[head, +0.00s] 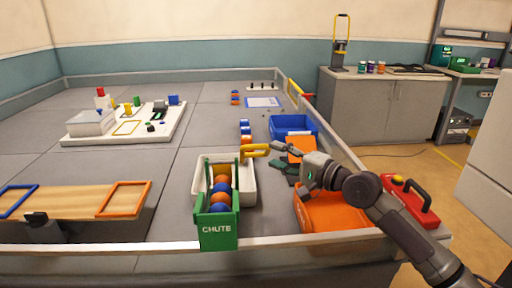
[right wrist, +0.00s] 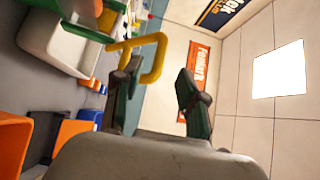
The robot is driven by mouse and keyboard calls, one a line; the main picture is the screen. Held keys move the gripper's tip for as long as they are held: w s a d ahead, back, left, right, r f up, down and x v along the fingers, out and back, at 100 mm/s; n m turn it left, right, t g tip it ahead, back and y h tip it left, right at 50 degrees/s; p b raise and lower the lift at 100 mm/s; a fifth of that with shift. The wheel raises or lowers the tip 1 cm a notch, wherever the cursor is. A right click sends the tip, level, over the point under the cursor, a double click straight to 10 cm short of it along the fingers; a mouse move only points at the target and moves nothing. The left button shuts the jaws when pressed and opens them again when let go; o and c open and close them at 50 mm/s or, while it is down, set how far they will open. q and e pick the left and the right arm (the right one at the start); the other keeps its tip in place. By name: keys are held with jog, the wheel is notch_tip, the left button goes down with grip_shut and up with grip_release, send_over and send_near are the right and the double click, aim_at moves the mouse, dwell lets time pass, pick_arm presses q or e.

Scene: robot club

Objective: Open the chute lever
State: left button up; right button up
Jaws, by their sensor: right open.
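The green chute (head: 219,229), marked "CHUTE", holds a row of blue and orange balls. Its yellow lever (head: 255,147) is a looped handle sticking out to the right from the chute's upper end. My right gripper (head: 278,157) is open just right of the lever. In the right wrist view, the lever's loop (right wrist: 163,55) shows at the tips of the open fingers (right wrist: 158,70), closer to the left finger and partly hidden by it. I cannot tell whether they touch. My left gripper is not in view.
A white bin (head: 246,192) stands around the chute. A blue bin (head: 310,126) and an orange bin (head: 340,213) are to the right, beside the table's edge rail. A red toolbox (head: 412,204) is outside the rail. A white board (head: 82,136) with blocks lies at left.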

aim_at(259, 148)
jog(key=x, duration=0.6)
jog(key=shift+w+a+b, duration=0.1)
jog(key=shift+b, duration=0.25)
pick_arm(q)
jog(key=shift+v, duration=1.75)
pick_arm(e)
jog(key=shift+w+a, duration=0.4)
grip_shut()
